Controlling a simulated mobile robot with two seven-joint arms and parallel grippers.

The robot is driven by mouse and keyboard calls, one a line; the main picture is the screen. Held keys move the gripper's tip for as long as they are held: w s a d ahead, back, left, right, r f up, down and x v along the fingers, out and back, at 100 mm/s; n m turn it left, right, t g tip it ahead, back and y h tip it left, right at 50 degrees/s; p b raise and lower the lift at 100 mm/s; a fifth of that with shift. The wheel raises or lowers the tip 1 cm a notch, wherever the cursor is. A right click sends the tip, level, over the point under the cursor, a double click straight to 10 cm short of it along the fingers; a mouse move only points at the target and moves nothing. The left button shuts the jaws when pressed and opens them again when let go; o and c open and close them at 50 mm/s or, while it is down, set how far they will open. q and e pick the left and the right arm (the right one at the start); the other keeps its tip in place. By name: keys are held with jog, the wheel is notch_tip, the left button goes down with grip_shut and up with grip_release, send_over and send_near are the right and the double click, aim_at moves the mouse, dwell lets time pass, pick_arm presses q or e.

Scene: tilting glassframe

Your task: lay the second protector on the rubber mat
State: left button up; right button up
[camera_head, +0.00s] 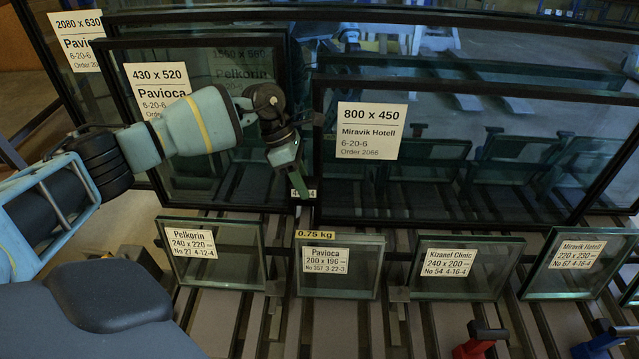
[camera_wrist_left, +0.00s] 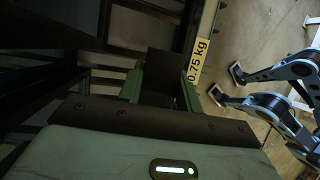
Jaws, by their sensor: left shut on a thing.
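My left gripper (camera_head: 298,178) is pointed down in front of the large framed panes, just above the small Pavioca pane (camera_head: 338,268) with the 0.75 kg label (camera_head: 316,235). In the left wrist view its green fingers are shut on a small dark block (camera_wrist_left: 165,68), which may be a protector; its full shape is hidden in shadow. A small number tag (camera_head: 302,190) shows at the fingertips in the head view. The 0.75 kg label (camera_wrist_left: 198,60) is just beyond the fingers in the wrist view. I cannot make out the rubber mat or another protector. My right gripper is not in view.
Large dark-framed panes marked 430 x 520 (camera_head: 240,180) and 800 x 450 (camera_head: 480,195) stand behind. Small panes for Pelkorin (camera_head: 215,270), Kizanel Clinic (camera_head: 490,285) and Miravik Hotel (camera_head: 560,285) line the slatted rack. Red (camera_head: 472,349) and blue (camera_head: 600,345) dark-topped parts stand at front right.

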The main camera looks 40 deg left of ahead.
pick_arm(q)
jog(key=shift+a, duration=0.35)
